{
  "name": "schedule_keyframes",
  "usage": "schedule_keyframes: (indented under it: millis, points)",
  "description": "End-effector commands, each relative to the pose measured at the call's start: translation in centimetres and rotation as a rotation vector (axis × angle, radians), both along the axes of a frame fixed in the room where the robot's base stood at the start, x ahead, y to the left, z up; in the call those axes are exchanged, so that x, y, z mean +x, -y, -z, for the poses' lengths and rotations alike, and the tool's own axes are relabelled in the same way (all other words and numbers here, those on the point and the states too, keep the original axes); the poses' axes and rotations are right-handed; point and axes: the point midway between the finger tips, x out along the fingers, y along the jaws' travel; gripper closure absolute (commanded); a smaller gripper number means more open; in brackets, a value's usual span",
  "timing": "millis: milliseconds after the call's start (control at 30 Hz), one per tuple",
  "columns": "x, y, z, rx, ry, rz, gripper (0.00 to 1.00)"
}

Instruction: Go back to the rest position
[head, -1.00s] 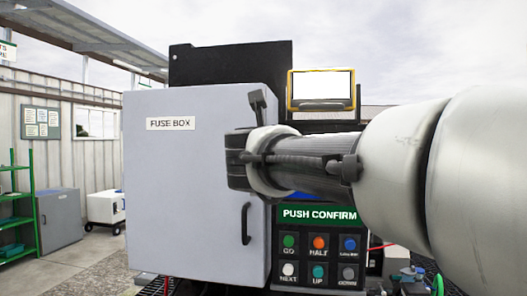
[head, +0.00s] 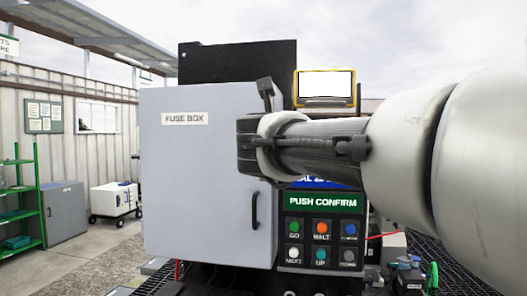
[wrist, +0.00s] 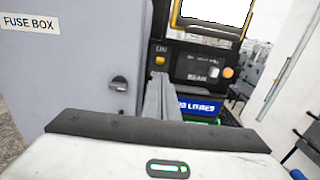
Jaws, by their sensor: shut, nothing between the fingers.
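My arm reaches in from the right in the head view and ends at a dark wrist in front of the fuse box's right edge; the fingertips are hidden there. In the wrist view my gripper (wrist: 159,82) shows as grey fingers together, with nothing between them. The grey fuse box (head: 205,185) has a label and a dark handle on its front.
A button panel (head: 320,245) marked PUSH CONFIRM stands right of the fuse box, under a yellow-framed screen (head: 325,86). A green shelf (head: 22,215), a grey cabinet (head: 63,212) and a white cart (head: 115,200) stand at left. Open floor lies in front of them.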

Motion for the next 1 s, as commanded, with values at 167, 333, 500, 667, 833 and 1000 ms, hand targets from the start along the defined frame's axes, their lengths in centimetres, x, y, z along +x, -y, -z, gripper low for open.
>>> schedule_keyframes:
  millis: [167, 333, 500, 667, 833, 1000]
  points:
    - [-0.4, -0.2, -0.3, -0.086, 0.002, -0.028, 1.00]
    - [-3.4, -2.3, 0.7, -0.708, -0.008, -0.218, 1.00]
    - [-9.9, -3.5, 10.8, -1.620, -0.104, -0.543, 1.00]
    - [-16.3, -0.9, 21.0, -2.178, -0.191, -0.864, 1.00]
    - [-23.3, 3.7, 29.5, -2.559, -0.252, -1.238, 1.00]
    - [-28.3, 7.4, 33.9, 2.727, 0.271, 1.532, 1.00]
